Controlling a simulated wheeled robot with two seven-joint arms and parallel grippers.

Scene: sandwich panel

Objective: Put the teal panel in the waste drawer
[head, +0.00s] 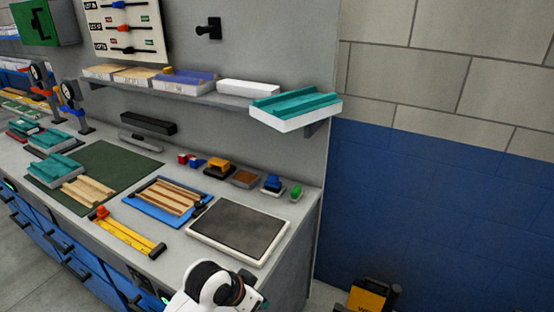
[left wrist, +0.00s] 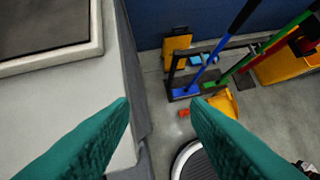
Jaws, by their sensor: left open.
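Teal panels with white or grey undersides show in the head view. One teal panel (head: 294,104) lies at the right end of the wall shelf. Others lie on the left of the bench: one teal panel (head: 54,168) on the green mat and one teal panel (head: 50,141) behind it. I cannot tell which one the task means. Blue drawer fronts (head: 60,243) with dark handles run below the bench and look shut; the waste drawer is not clearly marked. My left gripper (left wrist: 158,105) is open and empty, its teal fingers spread over the bench's edge and floor. My right gripper is not in view.
The green mat (head: 122,164), a blue tray (head: 150,211) with wooden strips, a yellow rail (head: 128,233) and a dark-topped plate (head: 240,231) occupy the bench. In the left wrist view, a yellow dustpan (left wrist: 224,103) and brooms stand on the floor beyond the bench.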

